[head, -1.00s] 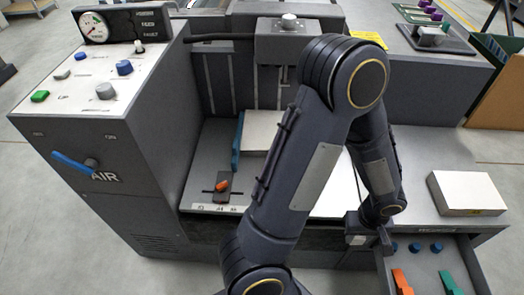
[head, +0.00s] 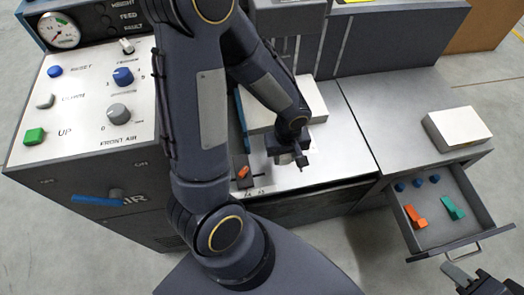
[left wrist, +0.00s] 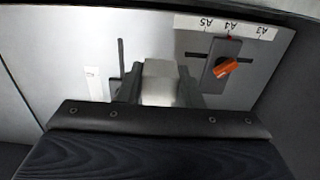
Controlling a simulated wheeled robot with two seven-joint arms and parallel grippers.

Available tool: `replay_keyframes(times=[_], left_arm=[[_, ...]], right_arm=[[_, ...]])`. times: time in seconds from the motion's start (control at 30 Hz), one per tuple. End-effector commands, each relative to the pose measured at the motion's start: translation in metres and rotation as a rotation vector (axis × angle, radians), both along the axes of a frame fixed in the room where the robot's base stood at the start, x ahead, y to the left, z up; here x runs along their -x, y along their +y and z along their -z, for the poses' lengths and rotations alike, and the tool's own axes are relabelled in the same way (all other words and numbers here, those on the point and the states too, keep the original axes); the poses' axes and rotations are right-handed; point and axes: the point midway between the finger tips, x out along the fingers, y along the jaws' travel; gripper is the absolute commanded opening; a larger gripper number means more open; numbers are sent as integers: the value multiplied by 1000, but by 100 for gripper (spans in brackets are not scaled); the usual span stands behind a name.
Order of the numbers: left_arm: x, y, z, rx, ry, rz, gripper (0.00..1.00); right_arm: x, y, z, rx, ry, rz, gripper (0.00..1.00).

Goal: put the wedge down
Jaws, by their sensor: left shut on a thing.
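My left gripper (head: 300,163) is over the front part of the pale table (head: 345,150), in front of the white paper stack (head: 312,98). It is shut on a pale grey block, the wedge (left wrist: 160,82), which shows between the fingers in the left wrist view. I cannot tell if the wedge touches the table. An orange piece (head: 415,215) and a teal piece (head: 452,208) lie in the open drawer (head: 482,230). My right gripper (head: 465,277) is partly in view at the bottom right; its opening is unclear.
A dark slider with an orange knob (head: 243,172) sits left of my left gripper; it also shows in the left wrist view (left wrist: 226,68) near size labels. A blue side guide (head: 240,118) stands by the stack. A white block (head: 456,128) rests on the right top.

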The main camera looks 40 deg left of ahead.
Motion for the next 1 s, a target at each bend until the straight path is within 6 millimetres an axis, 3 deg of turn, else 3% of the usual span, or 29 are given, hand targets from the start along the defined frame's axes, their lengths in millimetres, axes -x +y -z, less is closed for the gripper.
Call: replay_keyframes(times=[0.13,0.33,0.67,0.83,1.0], left_arm=[[-7,39,17,0,4,-11,9],[-14,64,54,0,4,-3,9],[-18,81,76,1,2,-1,9],[-19,80,103,1,2,2,9],[-19,81,105,0,-1,1,9]], right_arm=[[0,0,-3,0,0,0,33],[0,0,4,0,0,0,33],[0,0,6,0,0,0,33],[0,0,17,0,0,0,33],[0,0,16,0,0,0,33]])
